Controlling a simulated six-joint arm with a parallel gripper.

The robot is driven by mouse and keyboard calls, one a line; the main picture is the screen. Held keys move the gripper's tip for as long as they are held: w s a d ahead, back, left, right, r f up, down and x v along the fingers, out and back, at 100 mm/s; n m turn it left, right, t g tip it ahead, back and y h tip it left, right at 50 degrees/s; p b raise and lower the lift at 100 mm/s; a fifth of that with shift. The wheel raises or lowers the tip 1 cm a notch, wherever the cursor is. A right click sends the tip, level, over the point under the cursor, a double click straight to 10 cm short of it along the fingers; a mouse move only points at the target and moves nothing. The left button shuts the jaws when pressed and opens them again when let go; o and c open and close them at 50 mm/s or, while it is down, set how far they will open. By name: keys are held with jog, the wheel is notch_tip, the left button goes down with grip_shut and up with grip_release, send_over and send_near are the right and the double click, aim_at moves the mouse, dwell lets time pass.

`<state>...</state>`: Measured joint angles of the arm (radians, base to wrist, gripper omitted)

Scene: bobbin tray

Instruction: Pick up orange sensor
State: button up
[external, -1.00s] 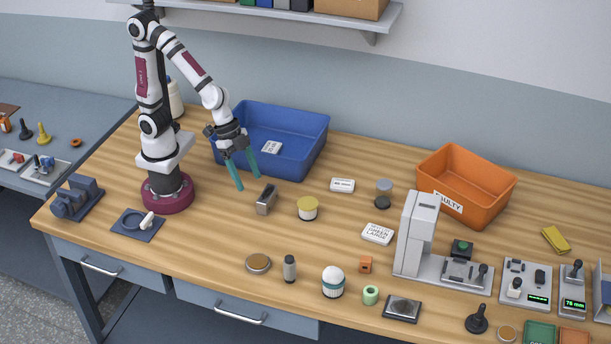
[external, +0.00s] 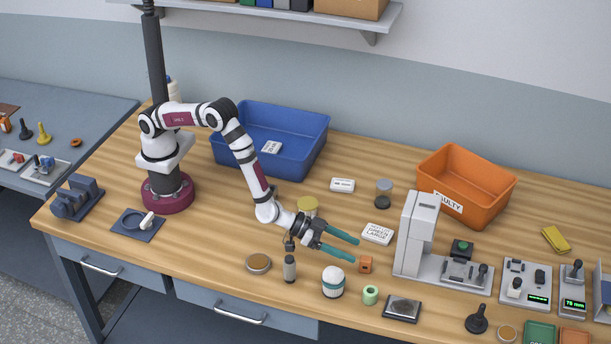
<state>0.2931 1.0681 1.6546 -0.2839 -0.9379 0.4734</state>
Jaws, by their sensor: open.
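The orange sensor (external: 365,265) is a small orange block with a dark spot on its front face. It stands on the wooden bench, right of the white jar with the teal band. My gripper (external: 348,247) has two teal fingers spread apart with nothing between them. Its fingertips point right, just up and left of the sensor in the picture. The sensor is in full view, and I see no contact with it.
Close by are a white jar (external: 333,283), a green ring (external: 371,295), a dark cylinder (external: 290,268) and a white labelled box (external: 377,233). A grey-white press (external: 417,235) stands to the right. A blue bin (external: 300,150) and an orange bin (external: 490,190) stand behind.

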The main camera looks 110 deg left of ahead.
aim_at(362, 258)
jog(key=w+f, duration=0.3)
jog(key=shift+w+a+f, duration=0.15)
jog(key=shift+w+a, duration=0.1)
jog(key=shift+w, duration=0.15)
grip_shut()
